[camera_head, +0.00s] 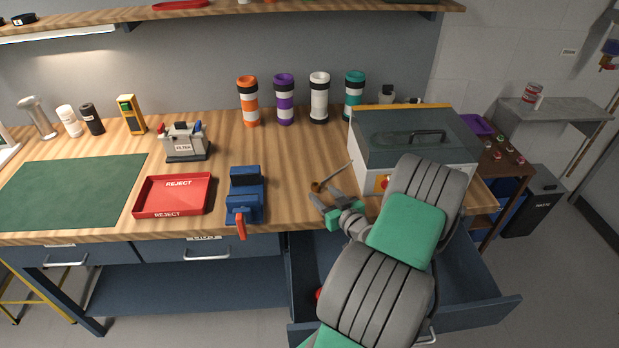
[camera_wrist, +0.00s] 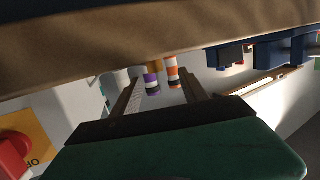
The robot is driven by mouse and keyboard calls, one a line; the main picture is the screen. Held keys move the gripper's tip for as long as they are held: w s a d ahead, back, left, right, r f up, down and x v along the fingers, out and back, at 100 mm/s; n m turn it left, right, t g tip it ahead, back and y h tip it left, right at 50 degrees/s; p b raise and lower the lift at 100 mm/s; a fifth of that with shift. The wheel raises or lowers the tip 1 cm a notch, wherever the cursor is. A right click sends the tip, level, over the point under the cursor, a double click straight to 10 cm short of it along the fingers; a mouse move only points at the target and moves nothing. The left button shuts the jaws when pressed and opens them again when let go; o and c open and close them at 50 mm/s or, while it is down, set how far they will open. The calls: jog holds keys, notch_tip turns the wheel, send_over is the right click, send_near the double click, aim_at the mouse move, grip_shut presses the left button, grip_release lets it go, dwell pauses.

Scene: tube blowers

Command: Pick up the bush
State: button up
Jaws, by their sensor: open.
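A small brass-coloured ring-like piece (camera_head: 317,187), which looks like the bush, sits on the wooden bench top near its front edge. A thin rod-like shape rises to the right beside it; I cannot tell whether they are joined. My gripper (camera_head: 321,196) is low over the bench, right at the brass piece. In the wrist view my gripper (camera_wrist: 160,78) is open, its two fingers apart. A small tan-brown piece (camera_wrist: 155,66) shows between the fingertips, probably the bush, against the bench surface. Contact with the fingers cannot be made out.
A blue vise (camera_head: 245,195) and red reject tray (camera_head: 173,195) stand to the left. A lidded grey box (camera_head: 415,135) stands close on the right. Several striped tubes (camera_head: 284,98) line the back. An open drawer (camera_head: 470,290) juts out below my arm. Bench between vise and gripper is clear.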

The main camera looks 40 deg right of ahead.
aim_at(317, 185)
jog(key=p+x, duration=0.1)
jog(key=x, duration=0.3)
jog(key=p+x, duration=0.1)
jog(key=x, duration=0.2)
jog(key=shift+d+p, duration=0.3)
jog(key=shift+d, duration=0.1)
jog(key=shift+s, duration=0.1)
jog(key=shift+r, duration=0.1)
jog(key=shift+c, duration=0.4)
grip_shut()
